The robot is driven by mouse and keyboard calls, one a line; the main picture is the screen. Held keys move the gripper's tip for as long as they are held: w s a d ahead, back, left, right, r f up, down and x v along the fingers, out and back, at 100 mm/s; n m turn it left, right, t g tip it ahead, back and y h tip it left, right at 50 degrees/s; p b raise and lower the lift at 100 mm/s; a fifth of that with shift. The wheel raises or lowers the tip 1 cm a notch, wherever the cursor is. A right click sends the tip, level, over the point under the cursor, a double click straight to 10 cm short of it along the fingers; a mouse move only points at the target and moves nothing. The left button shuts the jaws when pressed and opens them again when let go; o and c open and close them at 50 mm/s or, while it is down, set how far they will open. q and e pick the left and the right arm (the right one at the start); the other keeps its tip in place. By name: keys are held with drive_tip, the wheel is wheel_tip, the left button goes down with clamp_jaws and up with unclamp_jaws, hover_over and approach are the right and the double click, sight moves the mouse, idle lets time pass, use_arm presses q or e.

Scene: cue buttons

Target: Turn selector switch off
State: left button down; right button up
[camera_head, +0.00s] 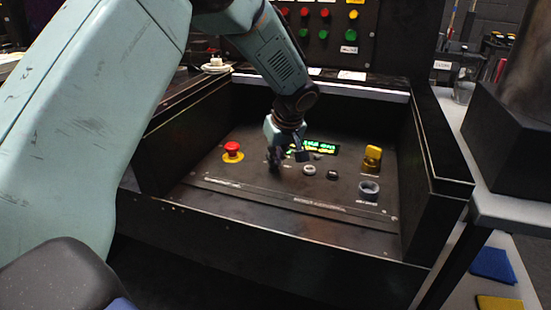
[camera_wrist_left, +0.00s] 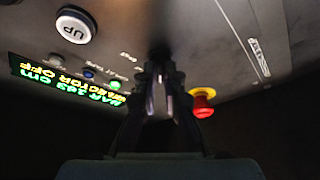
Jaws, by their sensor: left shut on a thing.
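My left gripper (camera_head: 287,160) reaches down onto the sloping black control panel (camera_head: 240,185), between the red button and the small green-lit display. It is shut on the selector switch, which its fingers hide almost wholly. In the left wrist view the fingers (camera_wrist_left: 160,80) are close together against the panel, and the switch's handle position cannot be made out. The display (camera_head: 320,147) shows upside down in the left wrist view (camera_wrist_left: 65,83), with green and yellow text that seems to read "BAR 163 cm" and "SELECTOR OFF". My right gripper is not in view.
A red mushroom button (camera_head: 232,148) on a yellow base is left of the gripper. To the right are small round buttons (camera_head: 309,170), a yellow key-like switch (camera_head: 372,158) and a grey-ringed button (camera_head: 369,189). Raised black side walls (camera_head: 440,150) flank the panel.

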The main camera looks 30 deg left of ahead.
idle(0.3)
use_arm(q)
drive_tip(key=c, duration=1.5)
unclamp_jaws()
drive_tip(key=shift+o, duration=0.2)
drive_tip(key=shift+r, duration=0.1)
drive_tip(key=v, duration=1.1)
drive_tip(key=shift+r, duration=0.4)
drive_tip(key=shift+s+d+f, duration=0.1)
drive_tip(key=shift+s, duration=0.05)
